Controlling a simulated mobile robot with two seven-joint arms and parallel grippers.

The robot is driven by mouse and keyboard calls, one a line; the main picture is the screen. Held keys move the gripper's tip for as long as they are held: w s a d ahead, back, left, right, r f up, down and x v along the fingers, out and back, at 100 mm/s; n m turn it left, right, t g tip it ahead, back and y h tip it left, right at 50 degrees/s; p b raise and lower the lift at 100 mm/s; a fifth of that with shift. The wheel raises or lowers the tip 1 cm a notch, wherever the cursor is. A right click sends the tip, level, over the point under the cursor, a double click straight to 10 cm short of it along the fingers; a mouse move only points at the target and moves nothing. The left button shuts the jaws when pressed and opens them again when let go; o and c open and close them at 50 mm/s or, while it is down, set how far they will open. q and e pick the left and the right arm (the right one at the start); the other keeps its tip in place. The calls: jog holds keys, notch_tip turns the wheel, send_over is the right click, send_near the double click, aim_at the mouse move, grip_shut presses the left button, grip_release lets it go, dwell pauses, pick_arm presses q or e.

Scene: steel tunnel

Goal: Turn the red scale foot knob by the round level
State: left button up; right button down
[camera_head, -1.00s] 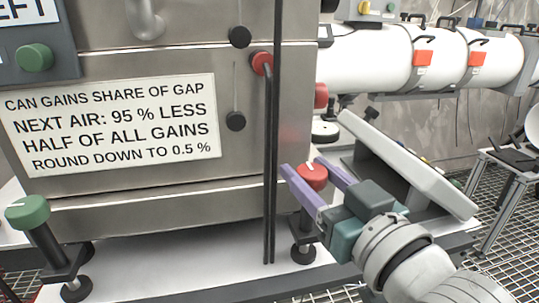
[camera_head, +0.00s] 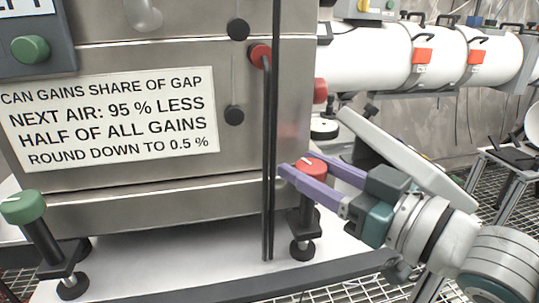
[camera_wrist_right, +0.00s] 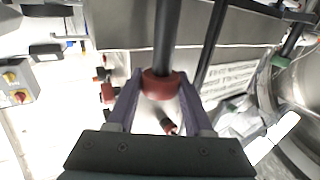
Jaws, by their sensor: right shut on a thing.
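The red scale foot knob (camera_head: 312,164) tops a black foot post at the lower right corner of the steel cabinet in the head view. My right gripper (camera_head: 308,170) has its two purple fingers around this knob, one on each side, and is shut on it. In the right wrist view the red knob (camera_wrist_right: 161,84) sits between the fingertips (camera_wrist_right: 160,88), with its dark post running up. A round black-and-white disc (camera_head: 323,129) stands behind the knob; I cannot tell whether it is the round level. My left gripper is not in view.
A green knob (camera_head: 22,207) tops another foot at the left. Dark vertical rods (camera_head: 268,160) stand just left of my right fingertips. A pale tilted panel (camera_head: 400,155) lies close behind my right gripper. White tubes (camera_head: 370,55) run behind.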

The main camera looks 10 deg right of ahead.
jog(key=shift+n+g+y, duration=0.4)
jog(key=shift+n+y, duration=0.1)
jog(key=shift+y, duration=0.2)
jog(key=shift+r, duration=0.1)
jog(key=shift+c, duration=1.5)
grip_release()
jog(key=v, duration=1)
jog(key=shift+p, duration=0.45)
